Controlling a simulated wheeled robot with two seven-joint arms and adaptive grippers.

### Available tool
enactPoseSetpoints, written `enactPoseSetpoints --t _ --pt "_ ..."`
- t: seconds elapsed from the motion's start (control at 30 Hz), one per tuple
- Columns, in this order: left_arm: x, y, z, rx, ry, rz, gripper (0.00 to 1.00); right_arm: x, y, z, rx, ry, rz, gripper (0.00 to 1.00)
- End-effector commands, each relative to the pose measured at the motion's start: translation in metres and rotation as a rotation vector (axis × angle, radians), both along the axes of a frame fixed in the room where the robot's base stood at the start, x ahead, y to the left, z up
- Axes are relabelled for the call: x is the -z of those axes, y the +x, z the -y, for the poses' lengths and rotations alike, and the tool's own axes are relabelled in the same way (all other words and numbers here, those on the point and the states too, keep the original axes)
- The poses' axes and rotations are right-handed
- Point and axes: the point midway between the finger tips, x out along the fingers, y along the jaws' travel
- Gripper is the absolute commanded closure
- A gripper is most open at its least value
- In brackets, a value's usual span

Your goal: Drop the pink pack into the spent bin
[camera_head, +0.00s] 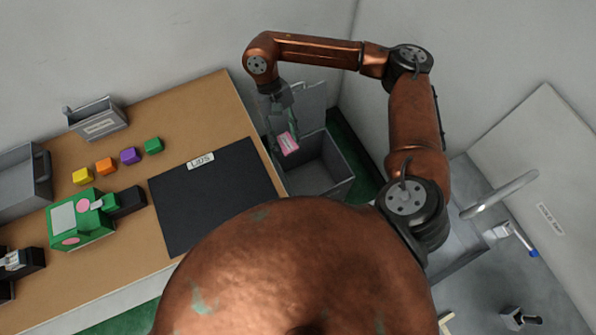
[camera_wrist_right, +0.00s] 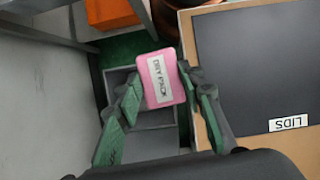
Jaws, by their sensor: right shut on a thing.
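The pink pack (camera_head: 288,143) is small and carries a white label; in the right wrist view the pack (camera_wrist_right: 161,80) reads "DRY PACK". My right gripper (camera_head: 283,130) is shut on it and holds it over the opening of a grey open-topped bin (camera_head: 322,190). In the right wrist view my right gripper's green fingers (camera_wrist_right: 165,88) stand on either side of the pack, with the grey bin (camera_wrist_right: 150,143) below. I cannot read any name on this bin. My left gripper is not in view.
A wooden table (camera_head: 205,103) with a black "LIDS" mat (camera_head: 215,205) lies left of the bin. Several coloured blocks, a green box (camera_head: 75,222) and a small grey bin (camera_head: 98,120) stand on it. Pale walls lie behind, and a lever handle (camera_head: 500,192) is at the right.

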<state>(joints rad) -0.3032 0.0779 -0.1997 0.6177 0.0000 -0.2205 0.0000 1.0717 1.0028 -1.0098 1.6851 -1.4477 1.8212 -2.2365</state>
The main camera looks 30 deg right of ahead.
Motion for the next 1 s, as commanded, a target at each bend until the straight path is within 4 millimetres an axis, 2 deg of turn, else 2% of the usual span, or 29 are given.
enactPoseSetpoints --t 0.17,0.37,0.6,0.8,1.0 --pt "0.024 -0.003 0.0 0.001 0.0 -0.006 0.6 0.041 0.009 0.01 0.089 -0.001 -0.009 0.88" --pt "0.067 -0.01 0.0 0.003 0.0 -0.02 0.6 0.122 0.03 0.038 0.294 -0.002 -0.013 0.88" --pt "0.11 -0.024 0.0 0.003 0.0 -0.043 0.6 0.212 0.046 0.088 0.539 -0.005 -0.013 0.88" --pt "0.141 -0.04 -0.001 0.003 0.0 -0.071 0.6 0.28 0.048 0.135 0.722 -0.006 -0.011 0.88" --pt "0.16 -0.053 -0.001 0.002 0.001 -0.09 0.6 0.323 0.044 0.171 0.842 -0.004 -0.006 0.88"
